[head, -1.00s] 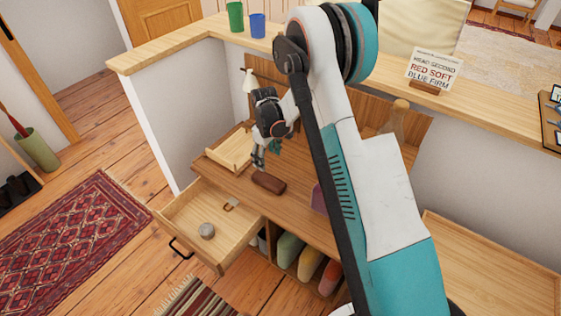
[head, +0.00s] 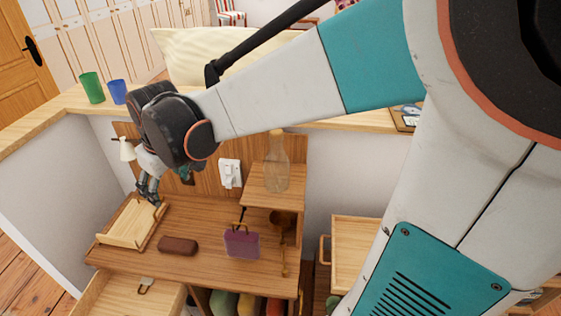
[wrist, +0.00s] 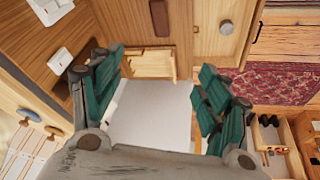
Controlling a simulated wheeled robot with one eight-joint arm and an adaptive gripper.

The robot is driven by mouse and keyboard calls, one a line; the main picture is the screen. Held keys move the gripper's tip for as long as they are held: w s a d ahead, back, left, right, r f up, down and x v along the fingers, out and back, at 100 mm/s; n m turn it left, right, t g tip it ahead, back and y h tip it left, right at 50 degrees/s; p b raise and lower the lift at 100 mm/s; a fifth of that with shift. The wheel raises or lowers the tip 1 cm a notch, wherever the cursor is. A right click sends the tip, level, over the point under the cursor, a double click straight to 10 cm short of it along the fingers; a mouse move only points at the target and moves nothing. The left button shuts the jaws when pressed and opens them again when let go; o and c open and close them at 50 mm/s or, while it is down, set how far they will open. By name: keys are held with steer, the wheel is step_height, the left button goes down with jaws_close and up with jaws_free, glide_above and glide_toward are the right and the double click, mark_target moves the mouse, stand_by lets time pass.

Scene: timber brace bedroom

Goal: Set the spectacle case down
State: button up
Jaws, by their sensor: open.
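The brown spectacle case (head: 178,246) lies flat on the wooden desk (head: 205,225), right of a shallow wooden tray (head: 124,238). In the wrist view the case (wrist: 159,18) is at the top, beyond the tray (wrist: 150,64). My gripper (head: 151,198) is above the back of the tray, up and left of the case and apart from it. In the wrist view its teal fingers (wrist: 162,72) are spread wide with nothing between them.
A purple box (head: 241,243) and a shelf with a glass bottle (head: 276,165) stand to the right. Green (head: 92,88) and blue cups (head: 117,92) stand on the ledge.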

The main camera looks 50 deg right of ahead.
steer(key=s+r+m+t, duration=0.2)
steer(key=s+m+t, duration=0.1)
steer(key=s, duration=1.4)
steer(key=shift+s, duration=0.2)
steer(key=shift+c, duration=0.4)
